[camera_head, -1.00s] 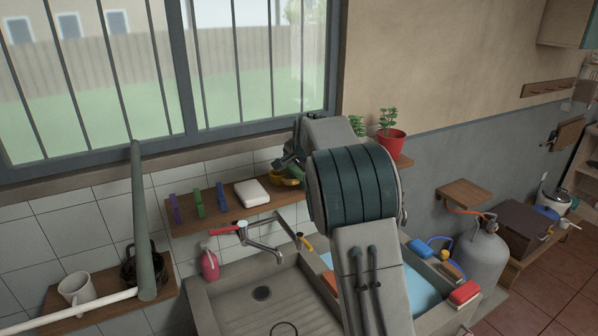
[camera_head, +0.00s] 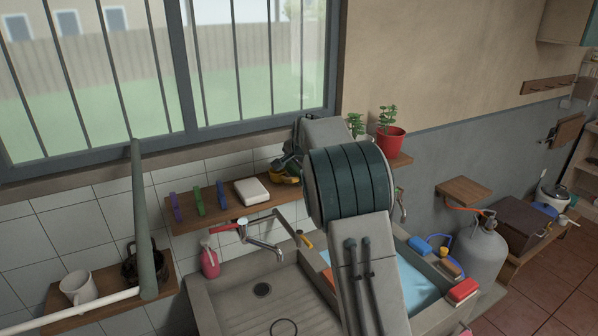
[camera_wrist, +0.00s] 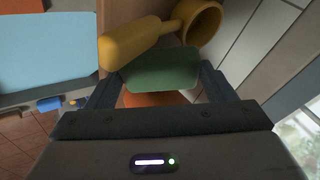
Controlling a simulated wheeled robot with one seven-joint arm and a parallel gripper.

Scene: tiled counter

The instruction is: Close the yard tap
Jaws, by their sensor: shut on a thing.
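A metal tap with a red handle (camera_head: 228,228) is on the tiled wall above the sink in the head view. A second tap-like metal fitting with a green top (camera_head: 401,203) shows just right of my arm. I cannot tell which is the yard tap, or whether either is open. My gripper (camera_wrist: 160,85) is shut on a green block-like thing (camera_wrist: 160,68), between its fingers in the wrist view. In the head view my arm hides most of the gripper, near the right end of the wall shelf. A yellow thing with a ring-shaped end (camera_wrist: 128,45) lies close beyond the green block.
The wall shelf (camera_head: 225,212) holds colored pegs and a white block (camera_head: 251,190). A red flowerpot (camera_head: 389,143) stands to the right. Below are the grey sink (camera_head: 225,300) and a light blue basin area (camera_head: 418,282). A gas cylinder (camera_head: 485,255) stands farther right.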

